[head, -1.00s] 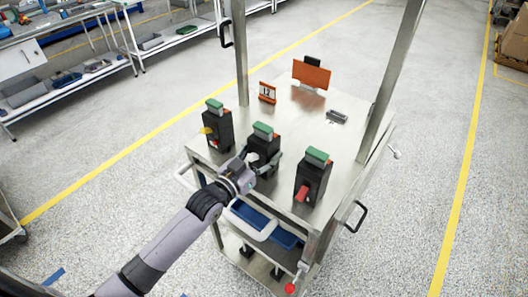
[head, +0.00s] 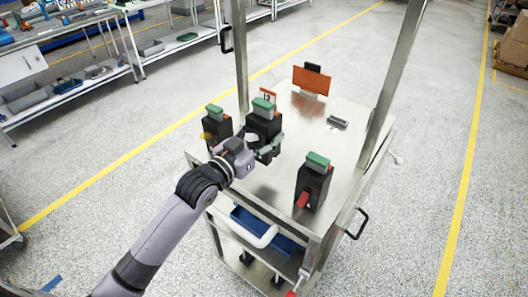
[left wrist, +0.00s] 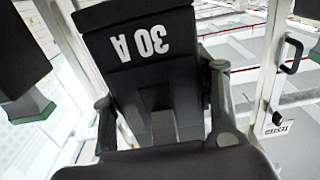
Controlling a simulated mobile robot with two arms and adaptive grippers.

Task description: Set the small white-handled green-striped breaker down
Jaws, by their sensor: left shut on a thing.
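The held breaker (head: 262,128) is a black block with a green top, and it reads "30 A" upside down in the left wrist view (left wrist: 150,45). My left gripper (head: 265,148) is shut around it, with one finger on each side in the left wrist view (left wrist: 165,115). The breaker looks upright and raised above the cart top (head: 262,205), with a dark shadow below it. Its handle is mostly hidden by my gripper. My right gripper is not in view.
A yellow-handled breaker (head: 218,128) stands close on the left, a red-handled breaker (head: 312,185) on the right. Behind are an orange number card (head: 268,95), an orange panel (head: 311,80) and a small grey item (head: 338,122). Posts flank the cart. Cart top between is free.

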